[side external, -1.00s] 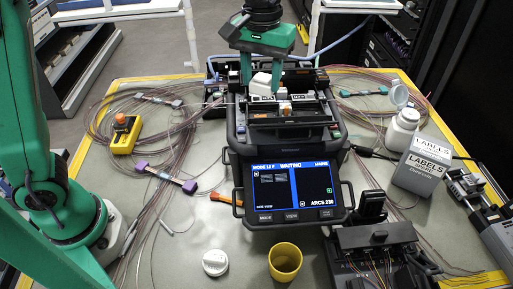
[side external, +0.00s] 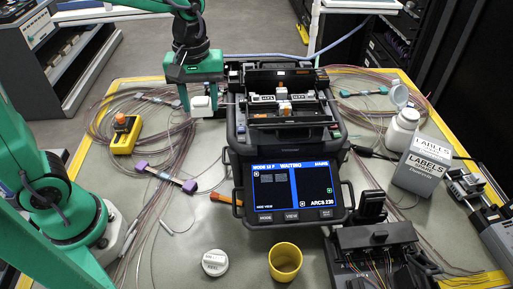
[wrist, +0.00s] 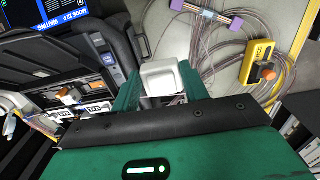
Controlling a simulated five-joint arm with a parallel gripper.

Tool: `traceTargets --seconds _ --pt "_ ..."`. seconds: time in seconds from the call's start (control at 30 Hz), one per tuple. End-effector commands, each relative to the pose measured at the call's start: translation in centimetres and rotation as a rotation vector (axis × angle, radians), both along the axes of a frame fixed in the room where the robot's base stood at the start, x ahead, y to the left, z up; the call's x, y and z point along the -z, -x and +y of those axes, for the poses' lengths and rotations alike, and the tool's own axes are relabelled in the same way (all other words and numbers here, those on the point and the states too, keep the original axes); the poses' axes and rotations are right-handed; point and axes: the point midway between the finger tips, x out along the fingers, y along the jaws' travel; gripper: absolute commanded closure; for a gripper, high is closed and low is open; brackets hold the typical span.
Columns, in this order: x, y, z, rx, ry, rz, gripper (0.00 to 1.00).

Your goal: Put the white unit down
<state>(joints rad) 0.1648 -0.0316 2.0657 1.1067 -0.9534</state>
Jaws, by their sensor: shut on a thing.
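The white unit (side external: 201,104) is a small white block held in my gripper (side external: 200,94), beside the left edge of the splicer. It also shows in the wrist view (wrist: 162,77) between the two green fingers. My gripper is shut on it. The side view does not clearly show whether the unit touches the table or hangs above it. The black splicer (side external: 285,120) stands at the middle, its screen (side external: 292,187) reading "WAITING".
Coiled fibre (side external: 110,112) lies left of the unit. A yellow tool (side external: 125,134) and a purple-ended fibre piece (side external: 165,176) lie to the left. A yellow cup (side external: 285,261) and white lid (side external: 215,262) stand in front. Bare table shows left of the screen.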

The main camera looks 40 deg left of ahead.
Motion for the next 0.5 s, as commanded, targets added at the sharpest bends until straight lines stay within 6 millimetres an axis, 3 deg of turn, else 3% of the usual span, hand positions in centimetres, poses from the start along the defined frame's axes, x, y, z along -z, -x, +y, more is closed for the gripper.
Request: traceTargets --seconds 0.3,0.5 --pt "5.6 0.1 0.0 0.002 -0.001 0.006 0.78" --pt "7.4 0.0 0.0 0.002 0.0 0.001 0.78"
